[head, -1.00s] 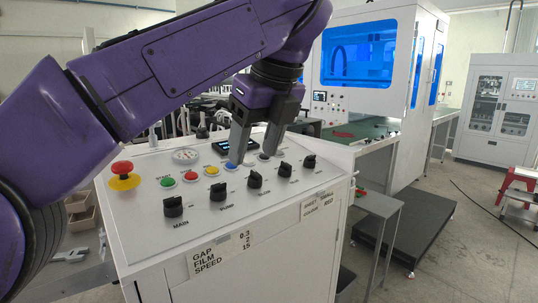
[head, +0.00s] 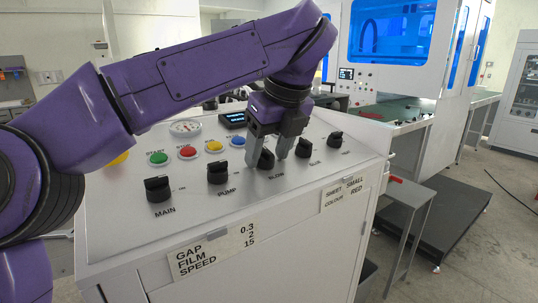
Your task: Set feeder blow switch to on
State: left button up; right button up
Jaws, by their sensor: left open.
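The feeder control panel (head: 120,215) is a white sloped top with a row of black rotary switches along its front. The blow switch (head: 267,160) is the black knob above the label that reads like BLOW. My left gripper (head: 268,158) is open and points down at this knob. One finger shows to the left of the knob and the other to its right. The fingers partly cover the knob, so I cannot tell its exact setting or whether they touch it. My right gripper is not in view.
The MAIN switch (head: 158,190) and PUMP switch (head: 218,173) stand to the left, the GLUE switch (head: 303,148) and another knob (head: 335,139) to the right. Coloured buttons, including a red one (head: 187,152), a gauge (head: 186,127) and a small display (head: 232,120) sit behind.

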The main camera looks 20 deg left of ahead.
pick_arm(q)
jog(key=shift+w+f, duration=0.1)
jog(key=shift+s+r, duration=0.2)
jog(key=shift+s, duration=0.2)
jog(key=shift+s+r, duration=0.1)
jog(key=shift+s, duration=0.15)
jog(key=shift+c, duration=0.5)
jog(key=c, duration=0.5)
jog(key=shift+w, duration=0.15)
jog(key=c, duration=0.4)
